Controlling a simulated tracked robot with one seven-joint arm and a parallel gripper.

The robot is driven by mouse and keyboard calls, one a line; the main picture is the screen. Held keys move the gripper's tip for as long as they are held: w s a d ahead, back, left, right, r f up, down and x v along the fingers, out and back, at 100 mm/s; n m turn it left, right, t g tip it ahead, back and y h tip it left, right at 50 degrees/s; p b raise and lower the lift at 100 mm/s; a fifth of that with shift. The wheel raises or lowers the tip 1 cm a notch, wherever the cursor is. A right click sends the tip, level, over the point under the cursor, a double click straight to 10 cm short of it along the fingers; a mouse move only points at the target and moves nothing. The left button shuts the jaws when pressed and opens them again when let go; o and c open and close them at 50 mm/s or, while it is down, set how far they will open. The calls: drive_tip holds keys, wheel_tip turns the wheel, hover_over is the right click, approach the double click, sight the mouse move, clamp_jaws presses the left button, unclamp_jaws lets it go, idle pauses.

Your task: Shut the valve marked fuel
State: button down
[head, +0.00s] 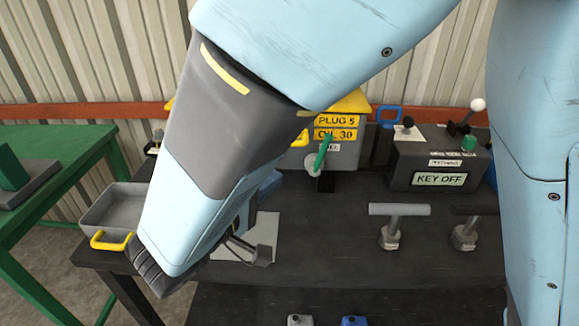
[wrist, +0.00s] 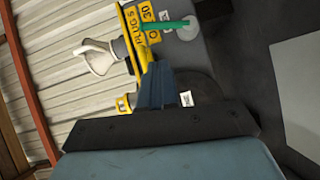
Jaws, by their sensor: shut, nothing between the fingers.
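A valve with a green lever (head: 322,154) sits on the front of a grey engine-like unit with a yellow top, in the middle of the head view. The lever stands steeply, slightly tilted, beside a pale round part. A label (head: 329,147) behind it is partly covered and shows only its last letters, "EL". The green lever (wrist: 168,26) also shows in the wrist view, lying nearly level in that turned picture. My gripper (wrist: 158,68) is shut and empty, below the lever in the wrist view and apart from it. In the head view my arm hides most of the gripper.
Yellow plates (head: 336,127) read "PLUG 5" and "OIL 30". A grey box marked "KEY OFF" (head: 439,179) stands at the right. Two T-handles (head: 399,210) stand on the dark bench (head: 330,245). A grey tray (head: 112,208) with a yellow handle is at the left.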

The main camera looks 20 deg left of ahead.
drive_tip(key=shift+w, duration=0.1)
drive_tip(key=w+d+r+m+g+y, duration=0.2)
drive_tip(key=w+r+m+g, duration=0.7)
drive_tip(key=r, duration=0.3)
drive_tip(key=shift+w+d+r+g, duration=0.15)
drive_tip(key=shift+d+r+g, duration=0.25)
drive_tip(key=shift+g, duration=0.3)
hover_over(321, 154)
drive_tip(key=s+a, duration=0.1)
wheel_tip(321, 154, down, 8)
drive_tip(key=f, duration=0.1)
drive_tip(key=shift+r, duration=0.25)
drive_tip(key=shift+a, duration=0.1)
